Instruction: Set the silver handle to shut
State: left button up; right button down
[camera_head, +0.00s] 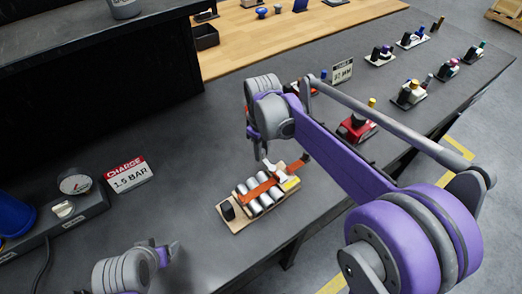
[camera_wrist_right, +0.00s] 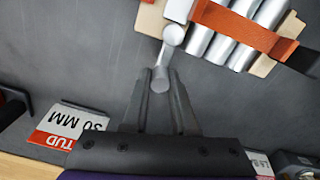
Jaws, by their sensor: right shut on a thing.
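The valve actuator (camera_head: 262,196) is a cream plate with a row of silver cylinders and an orange strip across them, lying on the dark bench. It also shows at the top right of the right wrist view (camera_wrist_right: 235,30). The silver handle (camera_wrist_right: 170,50) sticks out from the plate's near corner in that view. My right gripper (camera_wrist_right: 161,88) is shut on the handle's rounded free end. In the head view my right gripper (camera_head: 265,155) reaches down at the actuator's far end, its grip partly hidden. My left gripper (camera_head: 160,252) is low over the bench, away from the actuator.
A "CHARGE 1.5 BAR" sign (camera_head: 127,174), a gauge (camera_head: 74,182) and a white knob (camera_head: 62,209) are at the left. Several small devices stand along the right of the bench. Bare bench lies between the sign and the actuator.

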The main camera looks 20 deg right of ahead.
jog(key=d+m, duration=0.1)
jog(key=m, duration=0.3)
jog(key=d+m, duration=0.1)
jog(key=shift+w+d+m, duration=0.15)
jog(key=shift+d+m, duration=0.15)
jog(key=shift+m, duration=0.1)
jog(key=d+m, duration=0.1)
jog(key=m, duration=0.1)
jog(key=shift+m, duration=0.3)
jog(key=shift+s+d+m+b, duration=0.25)
jog(key=shift+d+m, duration=0.1)
jog(key=shift+m, duration=0.45)
jog(key=shift+s+d+m+b, duration=0.1)
jog(key=shift+s+d+m, duration=0.15)
jog(key=shift+m, duration=0.55)
jog(key=c, duration=0.7)
grip_release()
jog(key=shift+r, duration=0.1)
notch_tip(320, 180, up, 11)
jog(key=shift+f+p, duration=0.15)
jog(key=shift+p, duration=0.2)
